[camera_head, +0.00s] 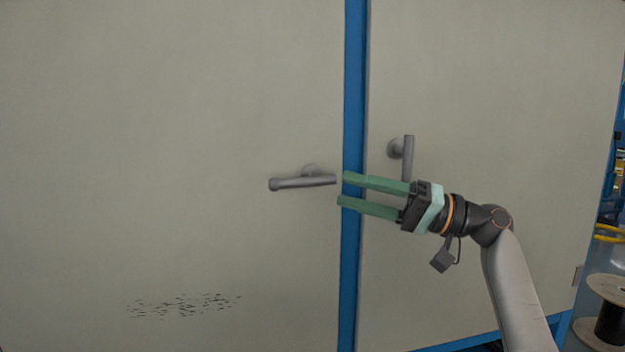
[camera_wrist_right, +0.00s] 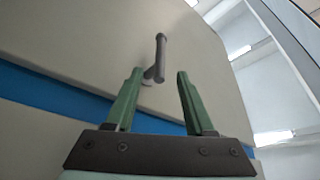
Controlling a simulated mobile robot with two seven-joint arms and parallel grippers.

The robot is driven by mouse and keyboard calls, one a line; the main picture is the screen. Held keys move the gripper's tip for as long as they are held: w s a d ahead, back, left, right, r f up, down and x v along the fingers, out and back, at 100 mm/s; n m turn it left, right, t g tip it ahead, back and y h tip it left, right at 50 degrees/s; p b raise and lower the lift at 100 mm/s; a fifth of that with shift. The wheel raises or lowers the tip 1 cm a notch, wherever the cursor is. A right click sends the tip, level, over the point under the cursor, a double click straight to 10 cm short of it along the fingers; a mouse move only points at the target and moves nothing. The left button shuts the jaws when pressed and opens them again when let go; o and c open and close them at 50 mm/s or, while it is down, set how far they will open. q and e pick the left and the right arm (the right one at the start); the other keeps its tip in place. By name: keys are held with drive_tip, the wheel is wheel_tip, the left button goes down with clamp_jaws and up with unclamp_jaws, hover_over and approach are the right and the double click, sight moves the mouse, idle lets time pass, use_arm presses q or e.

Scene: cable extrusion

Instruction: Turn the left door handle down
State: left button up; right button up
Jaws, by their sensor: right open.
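The left door handle (camera_head: 302,182) is a grey bar on the left door panel (camera_head: 180,100), lying close to level with its right end near the blue strip. The right door handle (camera_head: 408,155) stands upright on the right panel. My right gripper (camera_head: 341,189) is open, its two green fingers pointing left, with the tips by the right end of the left handle. In the right wrist view, a grey handle (camera_wrist_right: 160,55) shows ahead, and the open fingers (camera_wrist_right: 157,75) lie on either side of its lower part in the picture. Contact cannot be told. My left gripper is not in view.
A blue vertical strip (camera_head: 354,270) runs between the two pale panels. Dark slots (camera_head: 185,306) mark the lower left panel. A cable spool (camera_head: 608,310) stands at the lower right edge. The space left of the left handle is clear.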

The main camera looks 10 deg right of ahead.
sight(312, 176)
drive_tip(key=x, duration=0.7)
drive_tip(key=shift+w+a+p, duration=0.2)
drive_tip(key=shift+p, duration=0.15)
drive_tip(key=shift+c, duration=0.3)
drive_tip(key=c, duration=0.8)
drive_tip(key=shift+r, duration=0.15)
